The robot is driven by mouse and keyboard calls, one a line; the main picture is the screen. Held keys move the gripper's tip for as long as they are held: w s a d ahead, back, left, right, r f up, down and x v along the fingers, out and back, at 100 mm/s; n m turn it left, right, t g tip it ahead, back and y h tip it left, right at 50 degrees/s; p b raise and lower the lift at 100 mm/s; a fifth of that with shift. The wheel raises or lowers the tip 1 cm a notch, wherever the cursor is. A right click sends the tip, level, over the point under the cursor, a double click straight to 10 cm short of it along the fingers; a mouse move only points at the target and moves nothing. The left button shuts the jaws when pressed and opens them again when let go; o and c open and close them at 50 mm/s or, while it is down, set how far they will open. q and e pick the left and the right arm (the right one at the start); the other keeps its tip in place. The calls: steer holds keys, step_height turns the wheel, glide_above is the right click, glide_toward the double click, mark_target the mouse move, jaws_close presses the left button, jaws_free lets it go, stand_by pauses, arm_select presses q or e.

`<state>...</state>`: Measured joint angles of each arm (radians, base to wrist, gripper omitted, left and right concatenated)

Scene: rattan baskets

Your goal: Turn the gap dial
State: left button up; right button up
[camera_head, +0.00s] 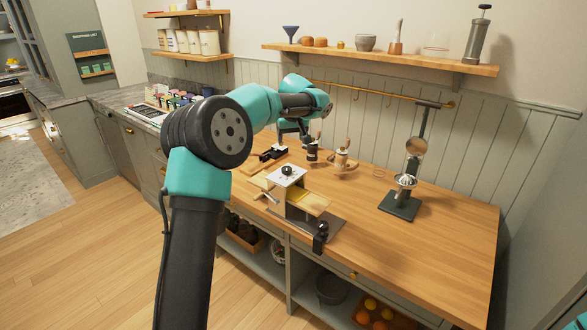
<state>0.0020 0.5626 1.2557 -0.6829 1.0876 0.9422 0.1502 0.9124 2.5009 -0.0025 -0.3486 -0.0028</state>
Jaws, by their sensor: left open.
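A small machine (300,193) with a white top plate and wooden parts stands on the wooden counter. A round black dial (287,170) sits on the white top plate and looks like the gap dial; its setting is too small to read. My left arm reaches over the counter from the lower left. My left gripper (293,134) is behind and above the machine, apart from the dial. It is open; the fingers are small and partly hidden by my arm. My right gripper is not in view.
A crank handle (265,197) juts left from the machine, and a black clamp (320,238) stands at the counter's front edge. Dark and wooden pieces (342,158) stand behind. A black-based stand (401,204) is to the right. The right end of the counter (450,245) is clear.

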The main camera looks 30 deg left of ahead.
mark_target(286, 169)
arm_select(q)
steer(key=shift+a+f, duration=0.1)
steer(key=x, duration=1.7)
steer(key=shift+w+a+f, duration=0.1)
steer(key=shift+w, duration=0.05)
steer(key=shift+c, duration=0.3)
steer(key=c, duration=0.9)
steer(key=shift+o, duration=0.2)
steer(key=shift+m, duration=0.5)
steer(key=m+t+h, duration=0.1)
steer(key=m, duration=0.2)
steer(key=shift+a, duration=0.1)
steer(key=shift+a+m+h, duration=0.1)
steer(key=shift+m+h, duration=0.8)
steer(key=shift+m, duration=1.2)
